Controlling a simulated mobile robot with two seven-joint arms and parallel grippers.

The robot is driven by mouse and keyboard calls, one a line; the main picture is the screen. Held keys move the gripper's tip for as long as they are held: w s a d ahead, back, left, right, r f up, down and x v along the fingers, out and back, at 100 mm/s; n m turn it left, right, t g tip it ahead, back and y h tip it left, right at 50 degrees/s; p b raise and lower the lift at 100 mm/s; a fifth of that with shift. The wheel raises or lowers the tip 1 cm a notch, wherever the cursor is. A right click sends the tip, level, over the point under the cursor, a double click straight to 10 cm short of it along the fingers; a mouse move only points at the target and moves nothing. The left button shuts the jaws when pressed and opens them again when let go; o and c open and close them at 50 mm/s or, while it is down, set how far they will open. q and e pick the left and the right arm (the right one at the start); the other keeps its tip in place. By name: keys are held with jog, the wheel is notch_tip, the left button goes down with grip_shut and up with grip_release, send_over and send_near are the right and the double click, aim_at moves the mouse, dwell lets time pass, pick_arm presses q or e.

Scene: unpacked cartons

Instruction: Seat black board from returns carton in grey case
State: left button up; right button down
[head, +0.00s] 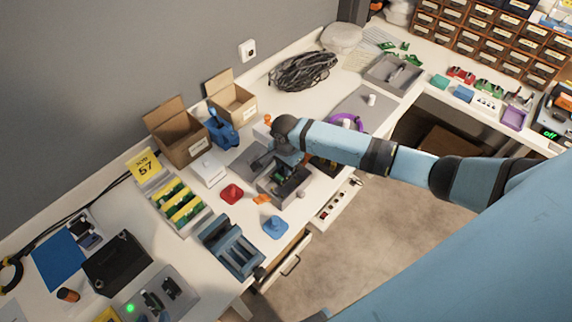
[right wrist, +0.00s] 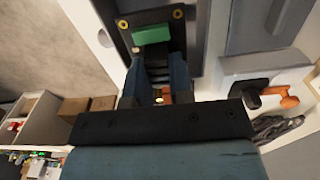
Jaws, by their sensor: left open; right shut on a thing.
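My right gripper (head: 284,166) points down over the grey case (head: 290,194) in the head view. It is shut on the black board (right wrist: 177,18), which has a green block and brass-coloured holes in the right wrist view. In that view the fingers (right wrist: 158,88) close at the board's near edge. In the head view the board is mostly hidden by the gripper, with green showing over the case. I cannot tell whether the board touches the case floor or is level. My left gripper is not in view.
Two open cardboard cartons (head: 180,148) (head: 236,108) stand by the wall. A red part (head: 232,194), a blue part (head: 275,228) and a blue fixture (head: 232,248) lie near the case. A tray of green and yellow boards (head: 181,207) is to the left. An open drawer (head: 338,205) juts out.

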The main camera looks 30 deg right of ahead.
jog(key=shift+f, duration=0.95)
pick_arm(q)
jog(key=shift+f+b, duration=0.65)
jog(key=shift+b, duration=0.1)
pick_arm(e)
jog(key=shift+f, duration=2.25)
jog(key=c, duration=0.9)
grip_release()
jog(key=shift+c, duration=0.2)
notch_tip(320, 180, up, 14)
jog(key=shift+f, duration=0.1)
pick_arm(q)
jog(key=shift+r, duration=0.1)
